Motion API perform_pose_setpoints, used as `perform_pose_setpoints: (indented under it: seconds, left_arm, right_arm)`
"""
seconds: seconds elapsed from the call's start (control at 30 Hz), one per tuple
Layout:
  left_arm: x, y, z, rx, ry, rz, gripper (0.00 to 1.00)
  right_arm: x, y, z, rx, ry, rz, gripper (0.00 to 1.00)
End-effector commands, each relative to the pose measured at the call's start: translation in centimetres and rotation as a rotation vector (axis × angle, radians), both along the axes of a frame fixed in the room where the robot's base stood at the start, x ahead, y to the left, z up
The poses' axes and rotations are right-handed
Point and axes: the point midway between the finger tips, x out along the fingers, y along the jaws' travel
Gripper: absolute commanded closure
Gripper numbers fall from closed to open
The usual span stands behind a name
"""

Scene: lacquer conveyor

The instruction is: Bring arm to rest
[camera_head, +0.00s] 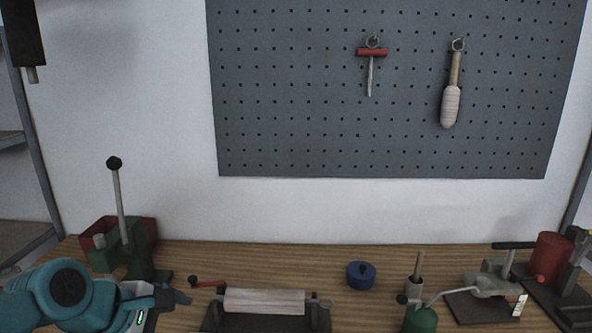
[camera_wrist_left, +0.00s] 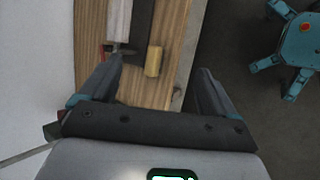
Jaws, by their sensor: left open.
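My left arm comes in at the lower left of the head view, with its teal wrist low over the left end of the bench. My left gripper (camera_head: 172,298) is at its end, between the green lever press (camera_head: 138,252) and the roller (camera_head: 264,301). In the left wrist view the gripper (camera_wrist_left: 158,80) has its two dark fingers wide apart with nothing between them. A small yellow block (camera_wrist_left: 153,61) lies on the wooden bench beyond the fingertips. My right gripper is not in view.
The wooden bench (camera_head: 220,257) carries a blue round tin (camera_head: 361,275), a green can (camera_head: 420,319), a clamp device (camera_head: 488,285) and a red cylinder (camera_head: 551,257). A grey pegboard (camera_head: 300,100) holds two hanging tools. The bench between press and tin is clear at the back.

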Motion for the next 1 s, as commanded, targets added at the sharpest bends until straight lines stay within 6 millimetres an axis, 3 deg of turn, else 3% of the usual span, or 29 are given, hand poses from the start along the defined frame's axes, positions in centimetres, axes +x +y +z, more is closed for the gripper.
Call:
perform_pose_setpoints:
  seconds: [0.27, 0.47, 0.57, 0.67, 0.8, 0.9, 1.0]
  left_arm:
    - [0.7, -0.4, -7.3, 0.004, 0.177, -0.010, 0.10]
    - [-0.8, -1.5, -14.4, 0.006, 0.343, -0.038, 0.10]
    - [-2.2, -2.2, -18.9, 0.011, 0.427, -0.066, 0.10]
    - [-4.7, -3.2, -24.6, 0.025, 0.510, -0.135, 0.10]
    - [-10.8, -5.2, -33.6, 0.051, 0.579, -0.333, 0.10]
    - [-16.1, -6.7, -38.5, 0.070, 0.559, -0.530, 0.10]
    - [-20.8, -8.1, -41.6, 0.108, 0.450, -0.768, 0.10]
  right_arm:
    - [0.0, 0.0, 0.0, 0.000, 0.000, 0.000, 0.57]
    - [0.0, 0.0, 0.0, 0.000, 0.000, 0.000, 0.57]
    - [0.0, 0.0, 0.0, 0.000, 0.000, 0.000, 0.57]
    - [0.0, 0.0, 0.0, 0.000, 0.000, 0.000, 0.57]
    - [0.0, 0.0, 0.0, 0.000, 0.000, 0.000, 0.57]
    - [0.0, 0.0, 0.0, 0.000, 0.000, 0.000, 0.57]
    - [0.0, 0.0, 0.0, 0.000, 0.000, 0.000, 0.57]
